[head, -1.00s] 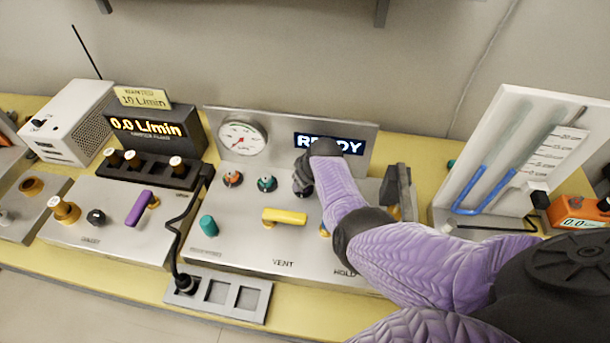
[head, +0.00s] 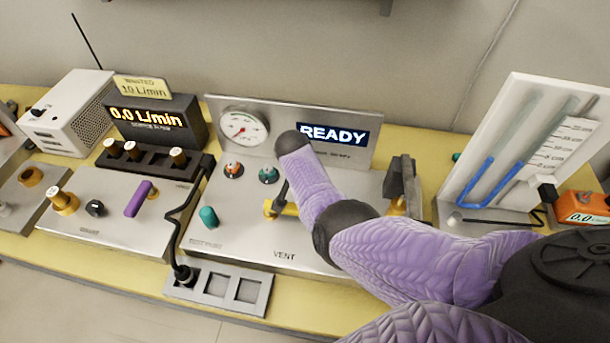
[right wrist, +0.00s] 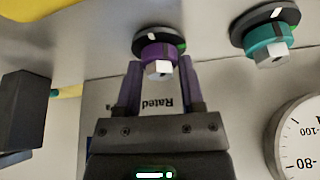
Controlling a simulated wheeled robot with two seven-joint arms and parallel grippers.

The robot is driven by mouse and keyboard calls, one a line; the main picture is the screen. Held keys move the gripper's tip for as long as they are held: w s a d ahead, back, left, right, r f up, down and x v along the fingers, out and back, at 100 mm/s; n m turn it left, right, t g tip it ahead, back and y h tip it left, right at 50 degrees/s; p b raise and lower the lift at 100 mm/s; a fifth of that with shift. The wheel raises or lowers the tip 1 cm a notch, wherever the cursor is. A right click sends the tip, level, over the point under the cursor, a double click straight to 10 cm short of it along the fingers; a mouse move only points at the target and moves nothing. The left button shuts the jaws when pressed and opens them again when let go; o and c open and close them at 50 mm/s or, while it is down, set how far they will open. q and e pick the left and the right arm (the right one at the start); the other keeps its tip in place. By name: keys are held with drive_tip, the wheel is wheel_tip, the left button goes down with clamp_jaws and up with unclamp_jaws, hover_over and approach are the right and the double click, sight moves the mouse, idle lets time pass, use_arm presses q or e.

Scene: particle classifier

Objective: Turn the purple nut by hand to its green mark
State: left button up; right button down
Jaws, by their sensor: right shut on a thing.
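The purple nut (right wrist: 156,51) shows in the right wrist view on a dark round collar, with a pale hex end facing me. A short white line shows on the collar's upper part. A small green mark (right wrist: 183,46) shows at the collar's right edge, apart from the white line. My right gripper (right wrist: 160,76) is shut on the purple nut, one finger at each side. In the head view my right forearm hides the nut and most of the gripper. My left gripper is not in view.
A yellow vent lever (head: 288,209) lies just in front, partly behind my arm. The display (head: 333,136) reads READY. A manometer board (head: 530,140) stands right.

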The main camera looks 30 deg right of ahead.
drive_tip(key=shift+w+r+m+g+b, duration=0.15)
drive_tip(key=shift+m+g+b, duration=0.15)
drive_tip(key=shift+m+b, duration=0.65)
drive_tip(key=shift+m+h+p, duration=0.25)
drive_tip(key=shift+h+p, duration=0.05)
idle(0.3)
